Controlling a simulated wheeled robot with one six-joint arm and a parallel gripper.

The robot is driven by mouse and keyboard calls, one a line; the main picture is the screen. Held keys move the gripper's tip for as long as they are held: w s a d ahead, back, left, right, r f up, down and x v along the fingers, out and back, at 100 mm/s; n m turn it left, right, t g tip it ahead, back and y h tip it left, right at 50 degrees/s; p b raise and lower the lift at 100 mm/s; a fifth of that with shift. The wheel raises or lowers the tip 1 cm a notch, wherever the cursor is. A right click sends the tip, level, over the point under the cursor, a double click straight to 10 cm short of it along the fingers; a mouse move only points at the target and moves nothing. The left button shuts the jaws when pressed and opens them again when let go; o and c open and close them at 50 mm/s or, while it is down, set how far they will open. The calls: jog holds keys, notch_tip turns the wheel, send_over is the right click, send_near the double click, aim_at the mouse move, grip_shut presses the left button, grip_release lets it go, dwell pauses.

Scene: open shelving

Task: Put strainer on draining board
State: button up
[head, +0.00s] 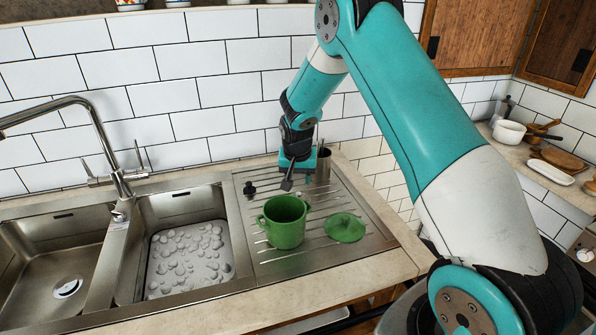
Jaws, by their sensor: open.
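My gripper (288,183) points down over the back of the metal draining board (272,262), behind the green pot (285,222). It is open, and I see nothing held in it. I cannot make out a strainer for certain. A small dark object (249,189) stands on the board left of my gripper, too small to identify. A metal cup (323,165) stands just right of my gripper, partly hidden by it. A green lid (345,228) lies on the board right of the pot.
A white pot (508,133) and boards stand on the right counter. The board's front is clear.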

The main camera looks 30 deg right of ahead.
jog(key=s+a+r+n+y, duration=0.4)
jog(key=s+a+r+n, duration=0.3)
jog(key=s+a+r, duration=0.8)
jog(key=s+a+r+n+g+y, duration=0.1)
jog(key=s+a+n, duration=0.3)
jog(key=s, duration=0.5)
jog(key=s+a+r+n+g+y, duration=0.1)
jog(key=s+a+r+n, duration=0.3)
jog(key=s, duration=0.6)
jog(key=shift+a+r+g, duration=0.2)
jog(key=shift+a+g, duration=0.1)
jog(key=shift+a, duration=0.75)
jog(key=shift+d, duration=0.1)
